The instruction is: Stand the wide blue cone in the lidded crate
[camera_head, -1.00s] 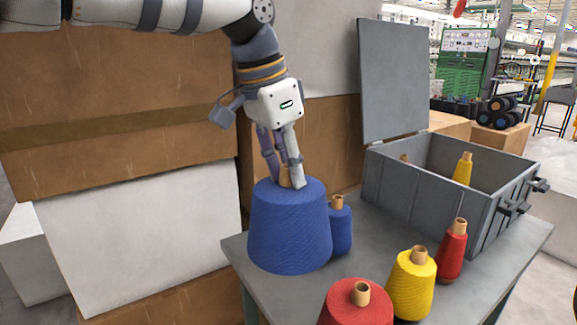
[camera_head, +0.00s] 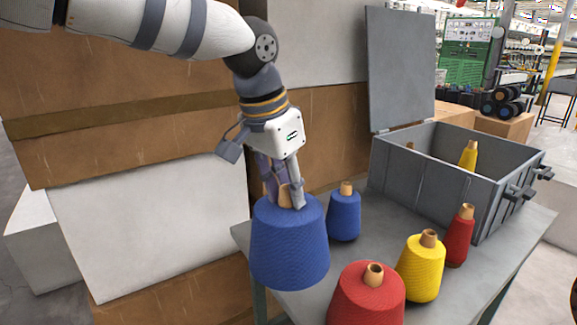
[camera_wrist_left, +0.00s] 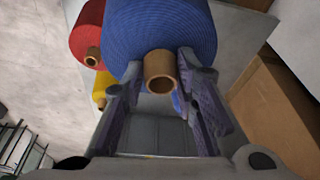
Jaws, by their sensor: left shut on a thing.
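The wide blue cone (camera_head: 290,245) hangs upright from my left gripper (camera_head: 285,197), which is shut on the tan tube at its top. In the head view the cone is at the table's left edge, its lower part in front of that edge. In the left wrist view the tube (camera_wrist_left: 160,72) sits between the two fingers (camera_wrist_left: 158,100), with the blue yarn (camera_wrist_left: 160,28) beyond. The grey lidded crate (camera_head: 425,185) stands open at the back right of the table, its lid (camera_head: 400,70) raised. A yellow cone (camera_head: 468,157) and a tan tube tip (camera_head: 410,146) show inside. My right gripper is not in view.
Cardboard boxes (camera_head: 120,130) rise behind my arm.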

